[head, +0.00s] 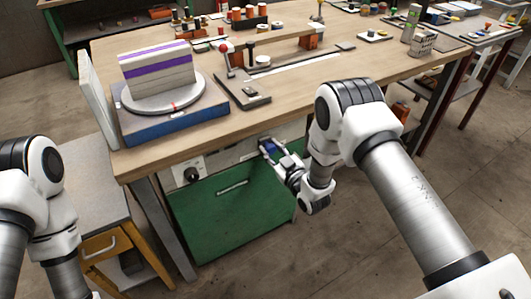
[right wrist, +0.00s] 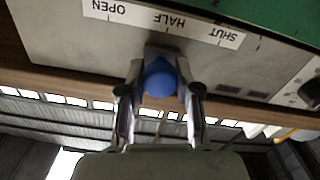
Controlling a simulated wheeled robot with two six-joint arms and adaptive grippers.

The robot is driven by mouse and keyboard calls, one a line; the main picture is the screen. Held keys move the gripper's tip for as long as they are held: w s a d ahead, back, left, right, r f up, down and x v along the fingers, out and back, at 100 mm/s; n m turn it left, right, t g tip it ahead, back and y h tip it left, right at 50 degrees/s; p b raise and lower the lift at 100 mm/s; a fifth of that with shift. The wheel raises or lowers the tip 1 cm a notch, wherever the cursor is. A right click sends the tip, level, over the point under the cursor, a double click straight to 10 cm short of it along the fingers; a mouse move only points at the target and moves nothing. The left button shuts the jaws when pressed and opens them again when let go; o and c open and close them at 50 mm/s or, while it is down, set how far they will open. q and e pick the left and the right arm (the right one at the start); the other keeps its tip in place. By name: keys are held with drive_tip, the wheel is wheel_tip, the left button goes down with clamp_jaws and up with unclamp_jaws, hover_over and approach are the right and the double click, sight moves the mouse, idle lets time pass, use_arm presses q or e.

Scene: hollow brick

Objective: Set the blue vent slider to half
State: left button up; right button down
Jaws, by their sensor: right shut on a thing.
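The blue vent slider knob (right wrist: 160,80) sits between the two fingers of my right gripper (right wrist: 160,95) in the right wrist view. The fingers are shut on it from both sides. A white label strip (right wrist: 165,22) above it in that view reads OPEN, HALF and SHUT. The knob lies about in line with the HALF mark, and its exact setting is hard to tell because the fingers cover much of the slot. In the head view my right gripper (head: 274,150) is at the grey panel under the table edge. My left gripper is out of view.
A green cabinet door (head: 228,215) with a handle is below the panel. A black dial (head: 191,175) is to the left. The wooden table (head: 240,118) overhangs above, carrying a blue box with a round plate and striped block (head: 157,72). A side table (head: 80,180) stands at the left.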

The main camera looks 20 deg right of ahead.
drive_tip(key=c, duration=0.8)
unclamp_jaws()
drive_tip(key=v, duration=1.2)
drive_tip(key=shift+r, duration=0.1)
